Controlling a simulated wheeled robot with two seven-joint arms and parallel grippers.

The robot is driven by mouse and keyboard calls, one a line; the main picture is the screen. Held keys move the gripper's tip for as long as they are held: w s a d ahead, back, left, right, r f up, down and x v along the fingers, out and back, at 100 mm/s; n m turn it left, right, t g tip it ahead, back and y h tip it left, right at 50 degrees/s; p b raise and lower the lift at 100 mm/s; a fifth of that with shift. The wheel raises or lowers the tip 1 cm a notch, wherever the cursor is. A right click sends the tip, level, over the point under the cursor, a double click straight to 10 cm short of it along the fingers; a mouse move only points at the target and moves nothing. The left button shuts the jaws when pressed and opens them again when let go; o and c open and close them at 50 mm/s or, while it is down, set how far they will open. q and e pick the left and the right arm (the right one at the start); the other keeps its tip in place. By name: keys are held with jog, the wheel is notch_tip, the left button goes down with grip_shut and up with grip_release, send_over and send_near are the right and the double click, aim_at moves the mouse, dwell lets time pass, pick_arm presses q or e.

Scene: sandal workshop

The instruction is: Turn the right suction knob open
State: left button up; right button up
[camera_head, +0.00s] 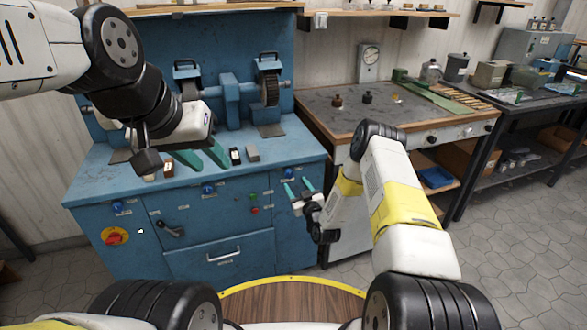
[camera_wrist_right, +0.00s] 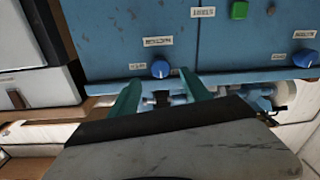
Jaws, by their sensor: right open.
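The right suction knob (camera_head: 289,173) is a small blue knob on the bench's blue front panel, near its right end. In the right wrist view, where the labels appear upside down, the knob (camera_wrist_right: 160,69) sits just beyond and between the fingertips. Its turn position is too small to tell. My right gripper (camera_head: 299,186) is open in front of the panel with its teal fingers pointing at it; the fingers also show in the wrist view (camera_wrist_right: 161,84). I see no finger contact with the knob. My left gripper (camera_head: 209,165) is open and empty over the bench top.
Other blue knobs (camera_head: 208,189) line the blue bench's front (camera_head: 80,205). A green button (camera_wrist_right: 239,10) is close to the right knob. A red-yellow switch (camera_head: 115,236) is at the left. A grinder (camera_head: 235,95) stands on top; a wooden-topped table (camera_head: 400,118) stands right.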

aim_at(290, 176)
jog(key=x, duration=0.6)
grip_shut()
